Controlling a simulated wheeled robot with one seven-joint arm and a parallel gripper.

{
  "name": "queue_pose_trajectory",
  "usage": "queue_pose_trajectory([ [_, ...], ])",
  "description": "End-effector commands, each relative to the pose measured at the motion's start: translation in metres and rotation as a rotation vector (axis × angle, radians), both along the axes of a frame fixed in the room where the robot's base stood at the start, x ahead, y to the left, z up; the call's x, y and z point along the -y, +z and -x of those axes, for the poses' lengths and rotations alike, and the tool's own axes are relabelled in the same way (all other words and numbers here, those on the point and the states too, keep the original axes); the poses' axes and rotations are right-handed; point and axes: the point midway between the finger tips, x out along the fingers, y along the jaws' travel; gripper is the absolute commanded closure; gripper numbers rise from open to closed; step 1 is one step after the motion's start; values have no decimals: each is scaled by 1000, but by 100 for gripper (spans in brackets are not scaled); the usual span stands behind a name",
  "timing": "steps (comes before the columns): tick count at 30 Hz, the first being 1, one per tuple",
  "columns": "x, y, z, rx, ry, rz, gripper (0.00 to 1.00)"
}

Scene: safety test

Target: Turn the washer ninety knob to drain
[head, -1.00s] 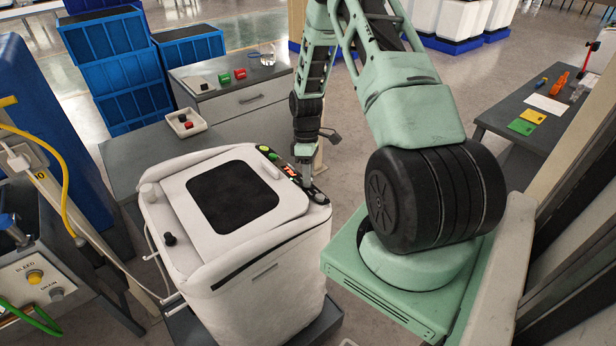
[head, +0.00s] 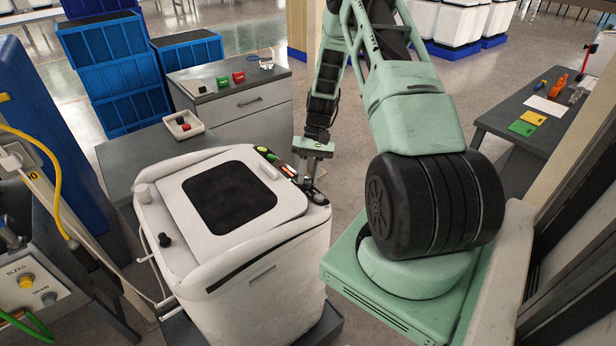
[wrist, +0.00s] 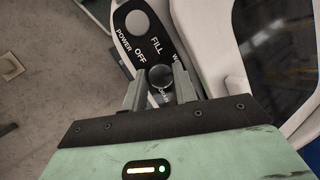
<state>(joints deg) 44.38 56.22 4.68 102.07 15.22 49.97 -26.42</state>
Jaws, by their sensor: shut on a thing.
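The white washer (head: 270,262) stands in front of me, with a dark window in its lid. Its black control strip (head: 264,156) runs along the lid's right far edge. My gripper (head: 305,182) points down onto the near end of this strip. In the wrist view my gripper (wrist: 161,88) is shut on a small dark round knob (wrist: 160,75), with one finger on each side. The words OFF and FILL show beyond the knob, and a word starting with W is cut off at its right. Lettering between the fingers is partly hidden. I cannot tell where the knob points.
A grey round button (wrist: 136,22) marked POWER is on the same strip. A grey cabinet (head: 240,105) and stacked blue crates (head: 125,80) stand behind the washer. A small tray (head: 183,125) is on the grey bench.

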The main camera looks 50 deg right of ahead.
Motion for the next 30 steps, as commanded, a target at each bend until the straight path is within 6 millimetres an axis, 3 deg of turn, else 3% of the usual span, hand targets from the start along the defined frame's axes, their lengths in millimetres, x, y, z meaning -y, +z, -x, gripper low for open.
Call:
queue_pose_trajectory([
  [30, 2, -1, 4, -298, -916, -71, 95],
])
